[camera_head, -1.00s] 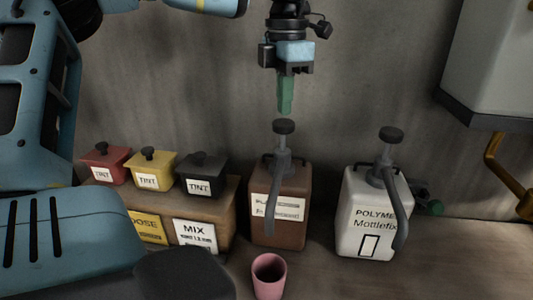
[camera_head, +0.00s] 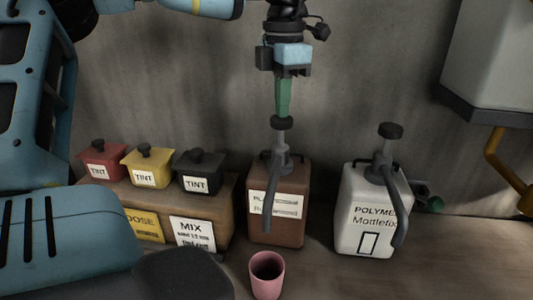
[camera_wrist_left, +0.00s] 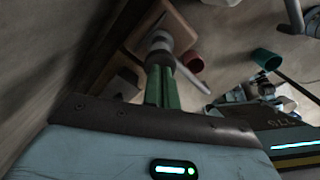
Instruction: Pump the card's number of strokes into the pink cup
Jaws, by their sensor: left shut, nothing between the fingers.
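My left gripper (camera_head: 283,111) points straight down with its green fingers closed and empty. Its tips meet the dark round pump head (camera_head: 282,122) of the brown jug (camera_head: 276,228), or sit just above it; the wrist view also shows the fingers (camera_wrist_left: 163,88) at a pump head (camera_wrist_left: 159,42). That pump head is raised on a pale stem. The jug's grey spout (camera_head: 268,215) curves down towards the pink cup (camera_head: 267,283), which stands upright in front. A white MIX card (camera_head: 193,233) and a partly covered yellow DOSE card (camera_head: 147,226) stand left; their small print is unreadable. My right gripper is not seen.
Red (camera_head: 103,158), yellow (camera_head: 147,167) and dark (camera_head: 199,173) TINT tubs sit on a wooden stand at left. A grey box (camera_head: 490,50) with a yellow pipe hangs upper right.

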